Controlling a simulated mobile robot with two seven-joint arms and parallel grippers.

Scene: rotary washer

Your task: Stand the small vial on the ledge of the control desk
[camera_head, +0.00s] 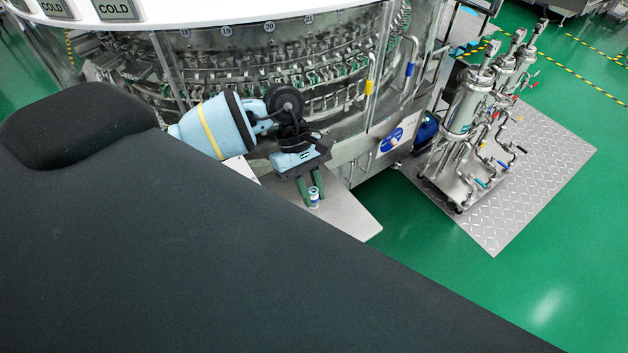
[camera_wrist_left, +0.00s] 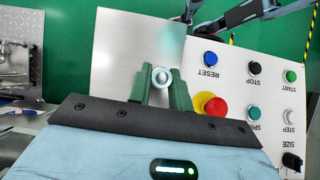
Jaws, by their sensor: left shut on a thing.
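The small vial (camera_head: 314,197) is white with a blue band. It is between the green fingertips of my left gripper (camera_head: 311,191), which is shut on it. In the left wrist view the vial (camera_wrist_left: 161,77) shows end-on as a pale ring between the fingers (camera_wrist_left: 160,90). The ledge (camera_head: 347,218) is a bare grey metal plate beneath the gripper. It also shows in the left wrist view (camera_wrist_left: 125,45). I cannot tell whether the vial's base touches it. The control desk (camera_wrist_left: 228,82) has a white panel beside the ledge. My right gripper is not seen.
A red emergency button (camera_wrist_left: 215,106) on a yellow base sits close to the right finger, with several coloured buttons beyond. The rotary washer (camera_head: 290,60) stands behind the ledge. Green floor (camera_head: 400,255) lies past the ledge's edge. A cart with steel cylinders (camera_head: 470,105) stands at the right.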

